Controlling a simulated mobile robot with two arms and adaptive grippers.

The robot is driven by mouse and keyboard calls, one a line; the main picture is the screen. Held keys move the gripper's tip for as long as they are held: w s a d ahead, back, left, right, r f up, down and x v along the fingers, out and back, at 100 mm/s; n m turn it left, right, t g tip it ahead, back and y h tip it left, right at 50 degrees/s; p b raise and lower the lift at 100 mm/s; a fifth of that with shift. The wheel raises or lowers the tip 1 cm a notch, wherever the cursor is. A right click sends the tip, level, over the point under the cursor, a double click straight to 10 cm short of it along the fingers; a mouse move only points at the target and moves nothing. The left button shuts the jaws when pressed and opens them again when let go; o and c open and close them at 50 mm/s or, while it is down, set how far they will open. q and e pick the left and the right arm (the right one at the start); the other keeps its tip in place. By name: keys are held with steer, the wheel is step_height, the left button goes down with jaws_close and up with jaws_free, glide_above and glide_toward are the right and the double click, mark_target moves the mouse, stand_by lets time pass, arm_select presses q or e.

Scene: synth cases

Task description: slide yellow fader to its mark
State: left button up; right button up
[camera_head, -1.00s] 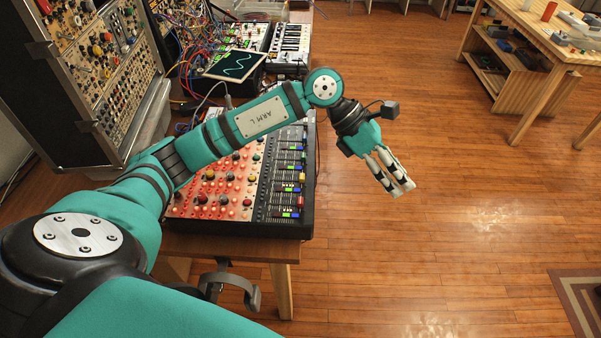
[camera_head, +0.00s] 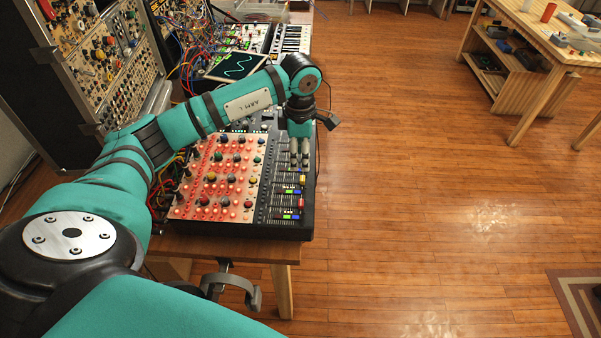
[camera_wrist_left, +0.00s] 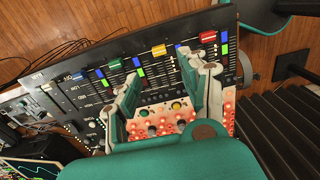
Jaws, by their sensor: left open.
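The mixer (camera_head: 308,225) is a dark fader panel with a red knob section at its left. The yellow fader cap (camera_head: 303,180) is near the panel's right edge; in the left wrist view the yellow cap (camera_wrist_left: 159,50) shows beyond and between the fingertips. My left gripper (camera_head: 300,162) is over the fader strip, pointing down, just above the yellow cap in the head view. In the left wrist view its fingers (camera_wrist_left: 160,72) are apart and empty. Green and blue patches lie beside the faders; I cannot tell which is the yellow fader's mark. My right gripper is out of view.
A red fader cap (camera_wrist_left: 208,37) is close to one finger, and a green cap (camera_wrist_left: 114,64) is on the other side. Open floor (camera_head: 430,200) lies to the right.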

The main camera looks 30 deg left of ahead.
mark_target(300, 178)
arm_select(q)
step_height(300, 178, down, 8)
steer(key=shift+p, duration=0.45)
steer(key=shift+c, duration=0.2)
jaws_close()
